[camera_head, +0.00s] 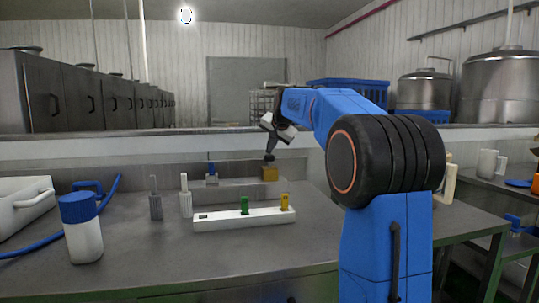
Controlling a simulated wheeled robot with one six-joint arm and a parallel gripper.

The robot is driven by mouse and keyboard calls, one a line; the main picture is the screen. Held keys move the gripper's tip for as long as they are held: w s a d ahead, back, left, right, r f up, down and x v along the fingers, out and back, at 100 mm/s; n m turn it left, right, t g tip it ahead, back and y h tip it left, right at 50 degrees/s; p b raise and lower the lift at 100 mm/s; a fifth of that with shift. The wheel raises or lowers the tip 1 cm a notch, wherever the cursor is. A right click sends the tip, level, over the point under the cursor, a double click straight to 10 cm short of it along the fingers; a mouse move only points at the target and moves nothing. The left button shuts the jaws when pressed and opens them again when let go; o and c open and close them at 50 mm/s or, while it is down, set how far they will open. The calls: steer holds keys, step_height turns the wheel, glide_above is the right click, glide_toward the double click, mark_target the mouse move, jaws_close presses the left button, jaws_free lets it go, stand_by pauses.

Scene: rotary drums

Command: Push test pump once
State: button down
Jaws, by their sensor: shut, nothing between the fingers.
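My gripper (269,157) is shut and empty, pointing down at the back of the steel bench. Its tip is right above a small brass-coloured block (270,173) and looks very close to its top; I cannot tell whether they touch. The block sits on a raised pale ledge (240,182). No label shows which thing is the test pump. A small fitting with a blue handle (211,177) is on the ledge.
A white rack (235,220) with a green (244,205) and a yellow piece (284,201) lies in front of the ledge. A blue-capped white jar (82,230), a blue hose (75,222) and a white basin (24,205) are at left.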

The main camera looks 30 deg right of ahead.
mark_target(271, 156)
steer(key=shift+f, duration=0.7)
stand_by(0.7)
steer(key=shift+r, duration=1.85)
steer(key=shift+r, duration=0.1)
step_height(271, 156, up, 5)
steer(key=shift+f, duration=0.1)
stand_by(0.8)
